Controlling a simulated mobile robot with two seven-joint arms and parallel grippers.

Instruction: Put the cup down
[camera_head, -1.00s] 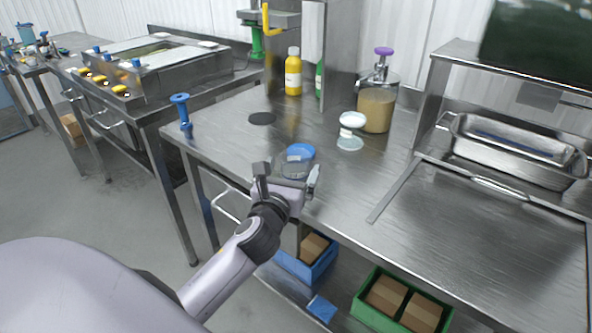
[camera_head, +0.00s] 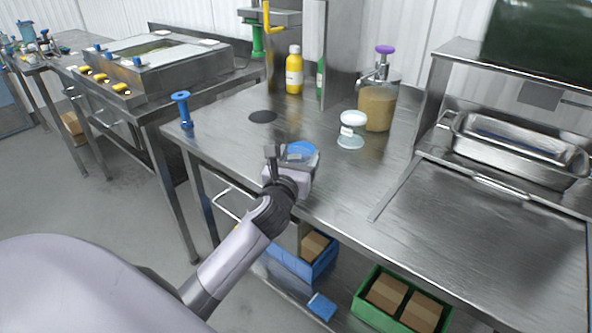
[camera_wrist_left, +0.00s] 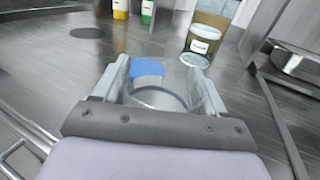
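A clear, see-through cup (camera_wrist_left: 158,98) shows between the two fingers of my left gripper in the left wrist view. The left gripper (camera_head: 291,160) is over the near part of the steel table in the head view, with its fingers on both sides of the cup. The cup looks upright. I cannot tell whether the cup's base touches the table. My right gripper is not in view.
A small white-topped container (camera_head: 352,122) stands to the right, in front of a large jar with brown contents (camera_head: 377,107). A yellow bottle (camera_head: 294,72) is behind. A blue-handled tool (camera_head: 182,108) stands at the left edge. The table around the black disc (camera_head: 262,117) is clear.

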